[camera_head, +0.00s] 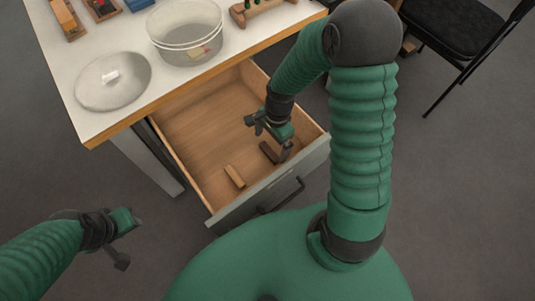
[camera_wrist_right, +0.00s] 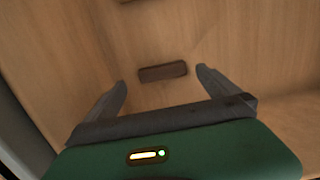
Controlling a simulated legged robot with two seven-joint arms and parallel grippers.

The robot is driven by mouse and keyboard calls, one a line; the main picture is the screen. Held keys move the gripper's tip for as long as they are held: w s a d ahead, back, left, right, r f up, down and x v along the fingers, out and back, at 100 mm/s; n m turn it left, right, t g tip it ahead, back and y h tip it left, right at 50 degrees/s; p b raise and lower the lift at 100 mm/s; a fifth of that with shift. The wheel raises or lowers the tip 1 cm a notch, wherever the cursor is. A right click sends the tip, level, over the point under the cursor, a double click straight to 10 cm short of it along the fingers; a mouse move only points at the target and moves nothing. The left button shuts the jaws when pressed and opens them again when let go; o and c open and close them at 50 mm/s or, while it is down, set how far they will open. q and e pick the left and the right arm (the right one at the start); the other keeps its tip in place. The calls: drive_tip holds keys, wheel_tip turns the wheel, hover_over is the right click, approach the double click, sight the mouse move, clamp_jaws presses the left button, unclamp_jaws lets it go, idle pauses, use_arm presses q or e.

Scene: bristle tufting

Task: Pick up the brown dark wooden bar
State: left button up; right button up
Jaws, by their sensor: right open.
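The dark brown wooden bar (camera_head: 269,152) lies on the floor of the open drawer, near its front right part. In the right wrist view the bar (camera_wrist_right: 163,71) lies flat just beyond and between my spread fingertips. My right gripper (camera_head: 286,152) is inside the drawer beside the bar; in the wrist view its fingers (camera_wrist_right: 160,80) are open with nothing between them. My left gripper (camera_head: 128,240) is at the lower left, outside the drawer and away from the bar; its finger opening does not show clearly.
A lighter wooden bar (camera_head: 234,176) lies in the same drawer (camera_head: 190,130). The drawer's front panel has a dark handle (camera_head: 282,196). On the white tabletop (camera_head: 120,35) stand a clear bowl (camera_head: 186,35) and a round lid (camera_head: 112,82). A black chair (camera_head: 455,30) stands at the upper right.

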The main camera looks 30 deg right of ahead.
sight(272, 150)
drive_tip(key=f, duration=0.1)
drive_tip(key=f+b, duration=0.1)
drive_tip(key=f, duration=0.1)
drive_tip(key=f+b, duration=0.1)
drive_tip(key=f, duration=0.1)
drive_tip(key=shift+w+d, duration=0.15)
drive_tip(key=shift+d, duration=0.25)
drive_tip(key=shift+a+r, duration=0.2)
drive_tip(key=shift+a, duration=0.35)
drive_tip(key=shift+a+r, duration=0.1)
drive_tip(key=shift+a, duration=0.05)
drive_tip(key=shift+c, duration=1.9)
drive_tip(key=shift+d, duration=0.4)
drive_tip(key=c, duration=0.7)
drive_tip(key=shift+c, duration=1.1)
use_arm(q)
drive_tip(key=shift+d+f, duration=0.2)
drive_tip(key=shift+f, duration=0.35)
drive_tip(key=shift+d+f, duration=0.2)
drive_tip(key=shift+f, duration=0.3)
use_arm(e)
drive_tip(key=shift+a, duration=0.1)
